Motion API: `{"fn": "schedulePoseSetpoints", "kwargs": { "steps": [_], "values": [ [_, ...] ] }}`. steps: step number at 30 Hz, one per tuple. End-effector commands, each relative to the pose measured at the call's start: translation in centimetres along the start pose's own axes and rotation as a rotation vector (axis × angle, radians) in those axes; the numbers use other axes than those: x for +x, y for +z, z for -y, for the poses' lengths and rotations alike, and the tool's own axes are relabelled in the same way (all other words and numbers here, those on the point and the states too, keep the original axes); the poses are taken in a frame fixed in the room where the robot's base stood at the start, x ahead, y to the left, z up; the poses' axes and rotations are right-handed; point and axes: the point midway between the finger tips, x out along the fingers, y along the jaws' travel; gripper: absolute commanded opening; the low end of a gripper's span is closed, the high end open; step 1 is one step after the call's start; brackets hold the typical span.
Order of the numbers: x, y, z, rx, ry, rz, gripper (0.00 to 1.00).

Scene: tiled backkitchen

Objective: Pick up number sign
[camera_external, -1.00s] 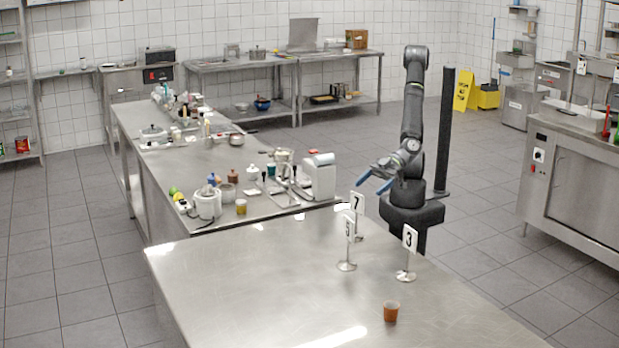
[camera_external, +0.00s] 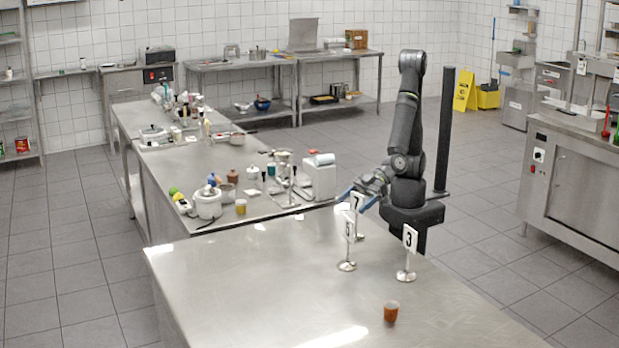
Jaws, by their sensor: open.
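Three number signs on round metal stands are on the steel table's far right part. The sign with 7 (camera_external: 358,202) stands farthest back, nearest my arm. The sign with 5 (camera_external: 348,229) is in front of it and a little left. The sign with 3 (camera_external: 410,239) stands to the right. My gripper (camera_external: 352,199) has blue fingers and is open, low behind and beside the top of the 7 sign. The 7 sign partly overlaps it in the picture. I cannot tell whether a finger touches the sign.
An orange-brown cup (camera_external: 391,311) stands on the steel table (camera_external: 240,285) in front of the 3 sign. The table's left part is clear. A counter (camera_external: 190,165) behind it holds a white appliance (camera_external: 319,178), jars and utensils.

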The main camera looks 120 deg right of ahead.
Motion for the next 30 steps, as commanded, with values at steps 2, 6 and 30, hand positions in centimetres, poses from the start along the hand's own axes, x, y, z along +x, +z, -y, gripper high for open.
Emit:
{"fn": "schedulePoseSetpoints", "kwargs": {
  "steps": [2, 6, 30],
  "values": [
    [0.38, -0.03, -0.03, 0.0, 0.0, -0.001, 0.8],
    [0.49, -0.06, -0.01, 0.0, 0.0, -0.001, 0.8],
    [0.31, -0.44, -0.01, 0.001, 0.0, -0.003, 0.15]
  ]
}}
